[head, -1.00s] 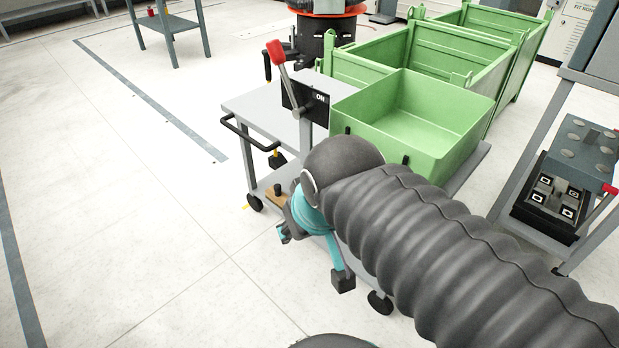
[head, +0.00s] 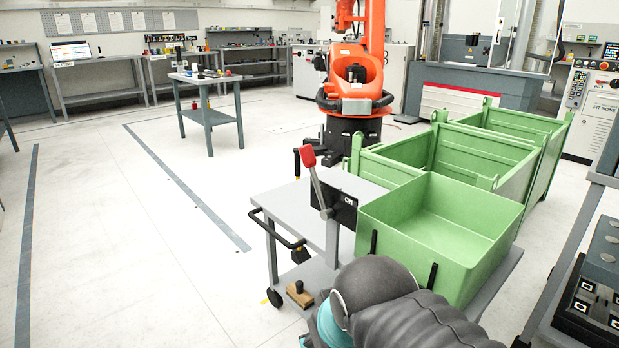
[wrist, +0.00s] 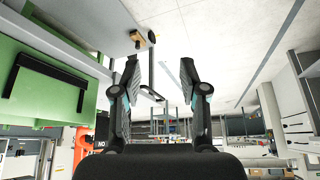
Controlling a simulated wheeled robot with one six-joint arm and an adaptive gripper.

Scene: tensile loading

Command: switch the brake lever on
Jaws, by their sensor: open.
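The brake lever (head: 319,190) has a red grip and a grey shaft. It stands up from a black box (head: 345,209) marked ON, on the grey cart, and tilts to the left. The ON box also shows in the wrist view (wrist: 102,128); I cannot make out the lever there. My gripper (wrist: 160,70) is open, with nothing between its two dark fingers. In the head view my dark arm is at the bottom, below and right of the lever and apart from it; the fingers are out of frame.
The grey cart (head: 357,187) carries a green bin (head: 430,250) right of the lever. The cart's black push handle (head: 280,232) is on the left. Larger green crates (head: 400,172) and an orange robot arm (head: 370,80) stand behind. The floor left of the cart is clear.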

